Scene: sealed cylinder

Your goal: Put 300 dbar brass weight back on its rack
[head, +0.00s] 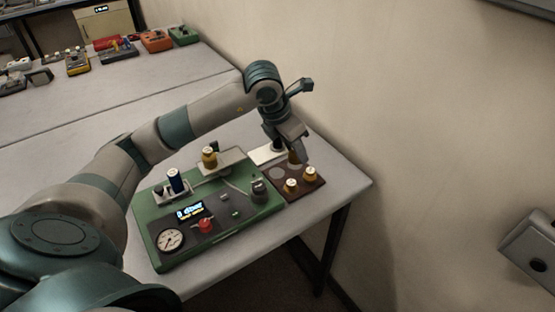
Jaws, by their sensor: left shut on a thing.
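My left gripper (297,152) reaches over the dark brown rack board (302,193) on the right of the table. It is shut on a small brass weight (294,158), which is mostly hidden by the fingers and hangs over or at the back of the rack; I cannot tell whether it touches. Two brass weights with pale tops stand on the rack, one at the front (291,186) and one at the right (310,174). Another brass weight (209,158) stands on the green apparatus (160,258). Labels are too small to read.
A white plate (264,155) lies behind the rack. The wall runs close behind. Several instruments stand on the far table.

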